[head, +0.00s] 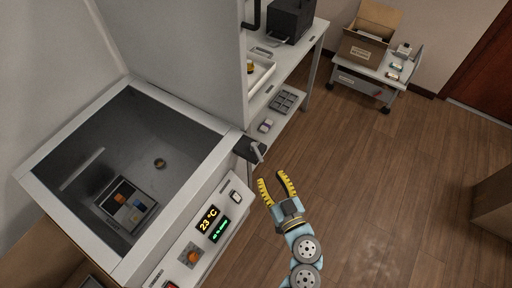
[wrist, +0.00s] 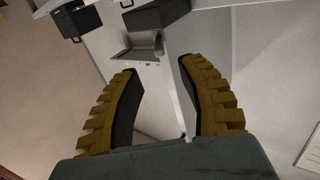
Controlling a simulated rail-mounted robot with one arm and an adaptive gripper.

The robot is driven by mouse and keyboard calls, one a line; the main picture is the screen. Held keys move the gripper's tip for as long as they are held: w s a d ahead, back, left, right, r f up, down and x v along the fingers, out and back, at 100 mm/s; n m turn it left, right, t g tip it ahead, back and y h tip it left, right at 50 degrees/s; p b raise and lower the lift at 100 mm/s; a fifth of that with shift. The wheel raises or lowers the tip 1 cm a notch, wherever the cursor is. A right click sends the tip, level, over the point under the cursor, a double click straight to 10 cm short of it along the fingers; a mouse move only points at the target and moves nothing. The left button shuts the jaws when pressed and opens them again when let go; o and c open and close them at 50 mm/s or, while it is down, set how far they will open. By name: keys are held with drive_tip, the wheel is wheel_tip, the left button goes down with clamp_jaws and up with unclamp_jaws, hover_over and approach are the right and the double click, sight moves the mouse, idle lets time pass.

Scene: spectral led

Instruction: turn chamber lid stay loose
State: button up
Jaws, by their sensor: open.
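The chamber (head: 205,133) is a grey box with an open top, and its white lid (head: 180,50) stands raised. A dark block with a pale lever, apparently the lid stay (head: 250,149), sits at the chamber's right corner beside the lid's lower edge. My gripper (head: 272,177) is open and empty, below and right of the stay, apart from it. In the wrist view my open fingers (wrist: 160,65) point toward a grey angled piece (wrist: 138,47), perhaps the stay's lever. Whether the stay is tight or loose cannot be told.
Inside the chamber are a tray with small coloured blocks (head: 126,204) and a small round brass-coloured part (head: 160,163). The control panel (head: 207,222) has a lit display. A bench (head: 313,40) stands behind, and a cart (head: 372,66) carries a cardboard box.

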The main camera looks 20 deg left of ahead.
sight(255, 148)
drive_tip(key=p+x, duration=0.1)
drive_tip(key=x, duration=1)
drive_tip(key=shift+w+a, duration=0.1)
clamp_jaws()
